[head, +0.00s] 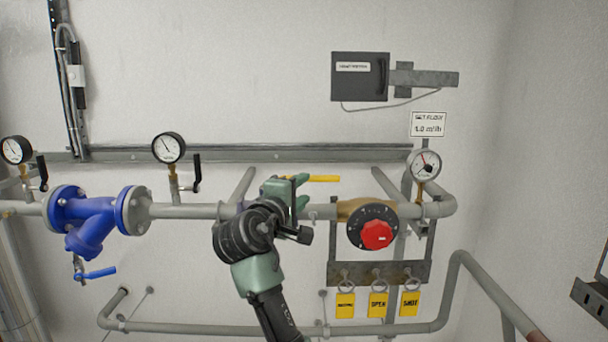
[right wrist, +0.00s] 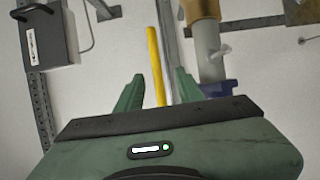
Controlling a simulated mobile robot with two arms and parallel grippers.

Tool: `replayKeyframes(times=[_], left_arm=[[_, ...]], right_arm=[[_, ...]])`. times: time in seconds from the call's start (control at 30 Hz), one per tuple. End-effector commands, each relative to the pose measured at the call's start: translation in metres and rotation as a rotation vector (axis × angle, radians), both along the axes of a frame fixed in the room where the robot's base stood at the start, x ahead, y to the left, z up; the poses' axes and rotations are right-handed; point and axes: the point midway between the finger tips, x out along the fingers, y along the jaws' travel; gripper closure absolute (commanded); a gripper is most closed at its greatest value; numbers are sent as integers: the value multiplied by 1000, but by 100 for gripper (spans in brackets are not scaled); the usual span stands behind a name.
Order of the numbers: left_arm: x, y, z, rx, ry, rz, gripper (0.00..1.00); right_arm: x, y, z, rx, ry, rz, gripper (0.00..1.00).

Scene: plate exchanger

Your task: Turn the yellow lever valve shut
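The yellow lever (head: 325,178) sticks out to the right from behind my right gripper (head: 302,193) in the head view. It lies about level, just above and roughly parallel to the grey pipe. The valve body under it is hidden by my gripper and wrist. In the right wrist view the lever (right wrist: 154,60) runs up from between the two green fingers of my right gripper (right wrist: 158,85). The fingers are apart, with a visible gap on both sides of the lever. I cannot tell how deep the lever sits between them. My left gripper is not in view.
Right of the lever is a brass valve with a red-centred black dial (head: 376,232). Yellow tags (head: 378,305) hang below it. A gauge with a black handle (head: 169,149) and a blue strainer (head: 92,217) are to the left. A grey box (head: 360,77) is above.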

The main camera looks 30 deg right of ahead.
Motion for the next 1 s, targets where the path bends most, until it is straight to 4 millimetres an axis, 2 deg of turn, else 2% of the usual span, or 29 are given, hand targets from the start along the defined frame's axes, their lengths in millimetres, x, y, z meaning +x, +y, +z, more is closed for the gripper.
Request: replayKeyframes(times=[0.17,0.53,0.7,0.93,1.0], left_arm=[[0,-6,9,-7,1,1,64],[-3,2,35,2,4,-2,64],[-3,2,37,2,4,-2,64],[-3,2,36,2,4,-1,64],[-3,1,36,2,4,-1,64]], right_arm=[[6,-13,6,-4,1,-7,63],[39,-56,5,-2,0,-4,63],[44,-63,3,-1,-2,-3,63],[45,-64,2,-1,-2,-3,63],[45,-63,2,-1,-2,-3,82]])
